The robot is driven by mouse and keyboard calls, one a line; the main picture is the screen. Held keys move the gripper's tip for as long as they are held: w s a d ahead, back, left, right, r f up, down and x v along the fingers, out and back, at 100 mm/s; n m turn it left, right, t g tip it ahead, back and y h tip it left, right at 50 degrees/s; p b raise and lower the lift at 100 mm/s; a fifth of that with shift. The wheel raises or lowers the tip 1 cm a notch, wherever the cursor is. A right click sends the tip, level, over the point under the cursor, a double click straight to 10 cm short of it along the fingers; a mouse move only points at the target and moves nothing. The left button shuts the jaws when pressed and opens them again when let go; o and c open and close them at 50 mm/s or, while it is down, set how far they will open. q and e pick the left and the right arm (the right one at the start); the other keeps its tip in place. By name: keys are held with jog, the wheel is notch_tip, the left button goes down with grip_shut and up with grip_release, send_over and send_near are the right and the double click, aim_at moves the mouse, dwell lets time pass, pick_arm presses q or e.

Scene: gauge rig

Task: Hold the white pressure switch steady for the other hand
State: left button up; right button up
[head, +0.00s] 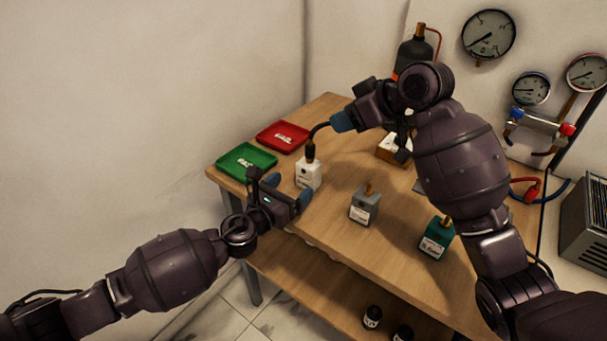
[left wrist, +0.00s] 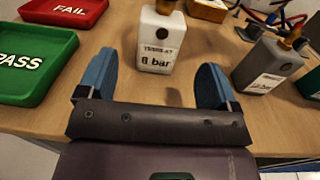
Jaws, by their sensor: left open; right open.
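My left gripper (head: 289,188) is open and low at the switch's near side. In the left wrist view its blue fingers (left wrist: 156,65) spread either side of the switch, with gaps on both sides and no visible contact. My right gripper (head: 341,122) is open above and right of the switch; its fingertips are partly hidden.
A green PASS tray (head: 246,174) and red FAIL tray (head: 269,147) lie left of the switch. Gauges (head: 488,36) hang behind.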

aim_at(304, 175)
pick_arm(q)
jog(key=x, duration=0.8)
jog(key=shift+w+d, duration=0.1)
jog(key=c, duration=1.2)
jog(key=shift+o, duration=0.2)
